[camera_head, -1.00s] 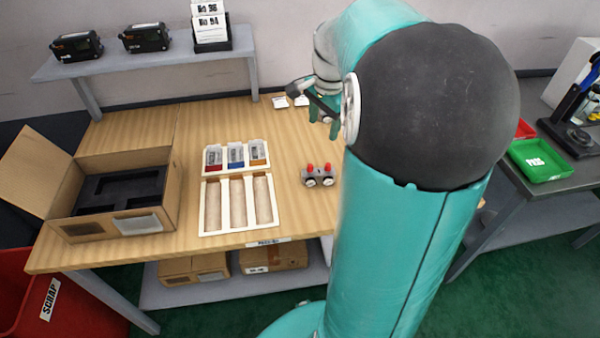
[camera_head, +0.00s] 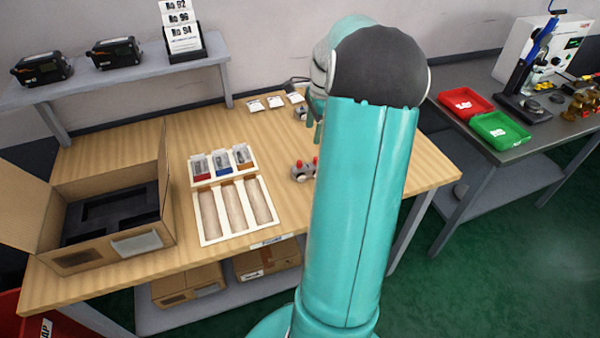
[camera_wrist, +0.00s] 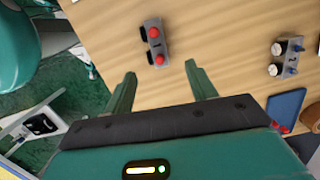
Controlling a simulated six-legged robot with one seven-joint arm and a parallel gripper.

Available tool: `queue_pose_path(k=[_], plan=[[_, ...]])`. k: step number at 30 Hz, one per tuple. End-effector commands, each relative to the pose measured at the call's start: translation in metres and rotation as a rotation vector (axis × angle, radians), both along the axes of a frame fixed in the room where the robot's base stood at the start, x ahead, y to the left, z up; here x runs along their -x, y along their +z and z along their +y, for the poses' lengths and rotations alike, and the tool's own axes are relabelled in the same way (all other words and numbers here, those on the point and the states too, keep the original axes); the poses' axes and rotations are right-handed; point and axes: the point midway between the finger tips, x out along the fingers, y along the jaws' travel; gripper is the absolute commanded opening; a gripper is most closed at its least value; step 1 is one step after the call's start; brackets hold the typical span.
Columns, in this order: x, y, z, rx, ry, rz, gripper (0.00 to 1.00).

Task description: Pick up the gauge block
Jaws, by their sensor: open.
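A grey block with two red caps (camera_head: 304,172) stands on the wooden table, right of the white tray; it fits a gauge block. In the wrist view, a red-capped block (camera_wrist: 154,44) marked 1 lies just beyond my open fingertips, apart from them. A second grey block (camera_wrist: 287,57) marked 2, with blue knobs and two white round faces, sits farther right. My gripper (camera_wrist: 161,70) is open and empty above the table. In the head view, my arm hides much of the gripper and the table's right part.
A white tray (camera_head: 197,179) with several compartments and an open cardboard box (camera_head: 160,190) stand at left. White cards (camera_head: 256,105) lie at the back. Red (camera_head: 462,98) and green (camera_head: 497,123) bins are on the right bench. The table's front edge shows in the wrist view.

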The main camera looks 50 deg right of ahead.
Motion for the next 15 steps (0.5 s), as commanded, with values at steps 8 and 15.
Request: queue_pose_path(k=[8,15], plan=[[0.001,-0.045,0.001,-0.007,-0.003,0.003,0.56],[-0.004,-0.081,0.005,-0.003,-0.001,0.001,0.56]])
